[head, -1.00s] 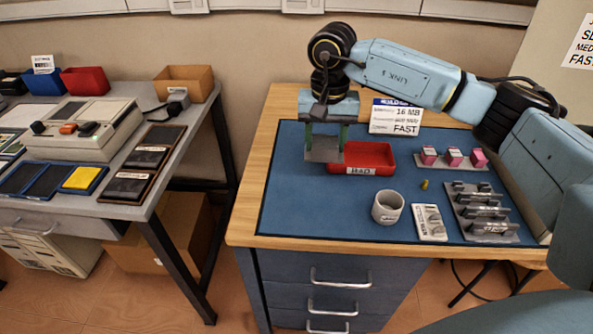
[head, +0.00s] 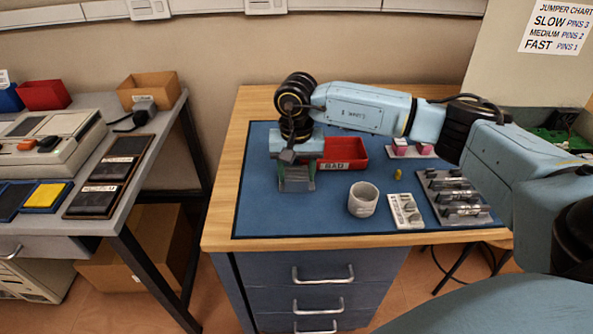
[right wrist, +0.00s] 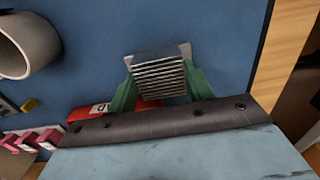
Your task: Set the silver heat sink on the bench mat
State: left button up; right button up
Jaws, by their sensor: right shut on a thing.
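The silver heat sink (head: 297,184) is a finned grey block between the green fingers of my right gripper (head: 296,174). In the right wrist view its fins (right wrist: 158,75) face the camera, with one green finger on each side. My right gripper (right wrist: 161,91) is shut on it. The heat sink is over the left part of the blue bench mat (head: 262,205), low down; I cannot tell whether it touches the mat. My left gripper is out of view.
A red bin (head: 352,151) stands just behind and right of the heat sink. A white cup (head: 363,200), a light block (head: 405,211) and a grey rack (head: 452,198) stand to the right. The mat's left and front-left area is clear.

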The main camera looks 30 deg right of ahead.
aim_at(296, 173)
jog(key=shift+f, duration=0.15)
jog(key=o, duration=0.7)
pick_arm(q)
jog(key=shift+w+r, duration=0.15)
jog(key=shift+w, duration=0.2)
pick_arm(e)
jog(key=shift+o, duration=0.2)
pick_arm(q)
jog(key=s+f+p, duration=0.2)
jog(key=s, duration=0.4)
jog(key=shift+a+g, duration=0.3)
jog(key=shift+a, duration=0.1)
pick_arm(e)
notch_tip(296, 173, up, 12)
jog(key=shift+r, duration=0.2)
